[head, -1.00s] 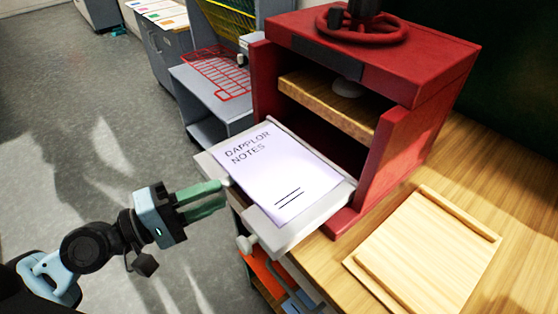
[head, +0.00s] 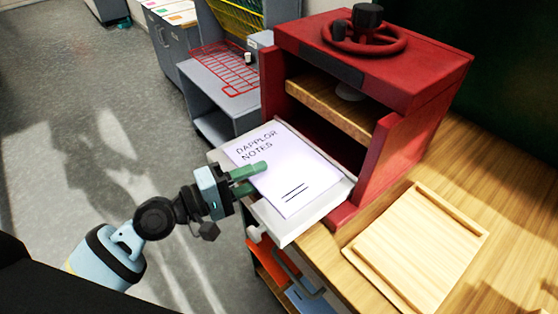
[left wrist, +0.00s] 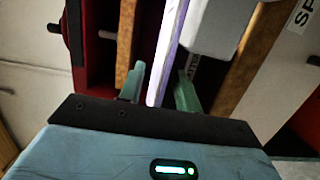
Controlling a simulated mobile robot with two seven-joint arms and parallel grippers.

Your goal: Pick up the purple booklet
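The purple booklet (head: 292,172), pale lilac and printed "DAPPLOR NOTES", lies flat on a white pull-out tray (head: 283,229) at the front of a red press. My left gripper (head: 252,179) is at the booklet's left edge, with green fingers overlapping that edge in the head view. In the left wrist view the booklet (left wrist: 168,50) shows edge-on as a thin lilac strip between the fingers (left wrist: 160,88). The fingers are apart, with a visible gap on at least one side of the strip, so the gripper is open. My right gripper is not in view.
The red press (head: 420,82) with a handwheel (head: 365,40) rises just behind the tray. A wooden board (head: 415,245) lies on the wooden table to the right. A grey stand with a red grid (head: 222,68) is behind left. Open floor lies left.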

